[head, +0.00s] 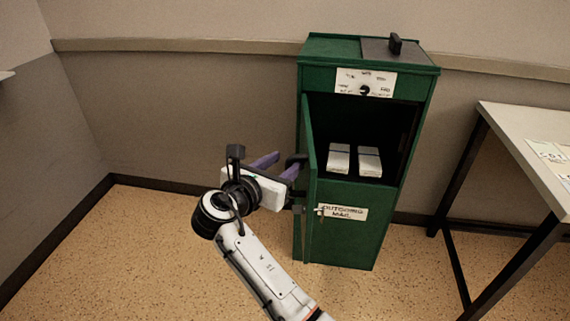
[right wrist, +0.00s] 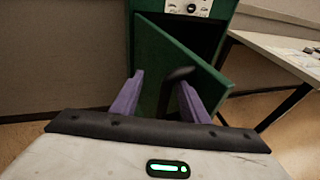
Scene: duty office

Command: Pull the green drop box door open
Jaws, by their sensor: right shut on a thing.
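The green drop box (head: 350,230) stands against the wall. Its green door (head: 311,170) is swung well open on its left side and shows nearly edge-on in the head view. My right gripper (head: 284,163) has its purple fingers at the door's black handle (head: 297,159) and is shut on it. In the right wrist view, the handle (right wrist: 178,74) shows between the fingers, in front of the slanting door (right wrist: 180,52). Part of the grip is hidden. Inside the box, two white bundles (head: 339,158) (head: 369,161) lie on a shelf. My left gripper is not in view.
A table (head: 525,125) with papers stands to the right of the box, its dark legs close by. The floor (head: 130,250) to the left is clear. A rail (head: 180,46) runs along the wall behind. A label (head: 343,212) is on the box's lower front.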

